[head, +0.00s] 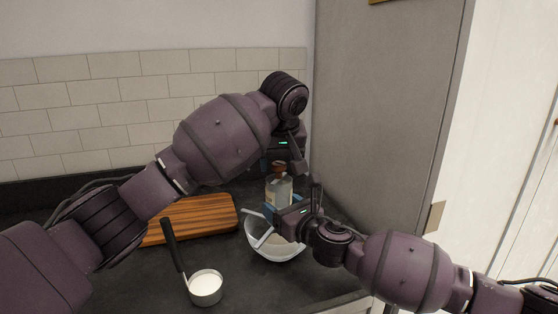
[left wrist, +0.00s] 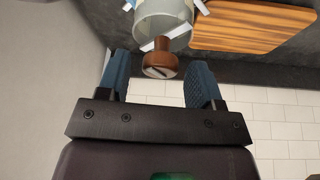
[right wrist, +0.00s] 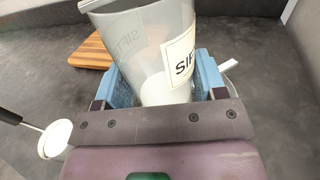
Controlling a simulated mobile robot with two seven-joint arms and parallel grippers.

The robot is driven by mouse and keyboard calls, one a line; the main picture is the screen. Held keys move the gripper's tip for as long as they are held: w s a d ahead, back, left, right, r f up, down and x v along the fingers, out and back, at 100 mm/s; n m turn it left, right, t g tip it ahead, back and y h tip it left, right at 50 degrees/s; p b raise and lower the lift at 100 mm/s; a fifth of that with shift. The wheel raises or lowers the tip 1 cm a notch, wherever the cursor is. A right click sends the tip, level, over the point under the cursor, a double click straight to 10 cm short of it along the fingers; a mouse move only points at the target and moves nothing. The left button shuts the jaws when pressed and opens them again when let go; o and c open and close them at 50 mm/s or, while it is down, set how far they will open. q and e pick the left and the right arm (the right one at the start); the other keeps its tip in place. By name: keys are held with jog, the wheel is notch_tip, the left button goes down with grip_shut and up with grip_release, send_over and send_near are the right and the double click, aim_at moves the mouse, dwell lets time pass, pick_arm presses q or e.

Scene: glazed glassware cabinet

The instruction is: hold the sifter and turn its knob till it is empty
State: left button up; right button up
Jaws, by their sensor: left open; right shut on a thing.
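My right gripper (right wrist: 163,82) is shut on the sifter's sides, with a blue finger on each side. The brown knob (left wrist: 160,62) is on top of the sifter. My left gripper (left wrist: 158,78) is open above the sifter, and the knob shows between its fingertips, with gaps at both sides.
A measuring cup (head: 205,289) of white powder, with a black handle, stands at the front left on the dark counter. A striped wooden board (head: 199,217) lies left of the bowl. A tall grey cabinet side (head: 385,110) rises close at the right; a tiled wall (head: 150,100) is behind.

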pick_arm(q)
jog(key=v, duration=1.2)
dwell(0.6)
jog(key=w+a+n+g+h, duration=0.4)
jog(key=a+n+h, duration=0.1)
jog(key=n, duration=1.3)
jog(key=x, duration=1.2)
jog(key=shift+w+a, duration=0.2)
jog(key=c, duration=0.9)
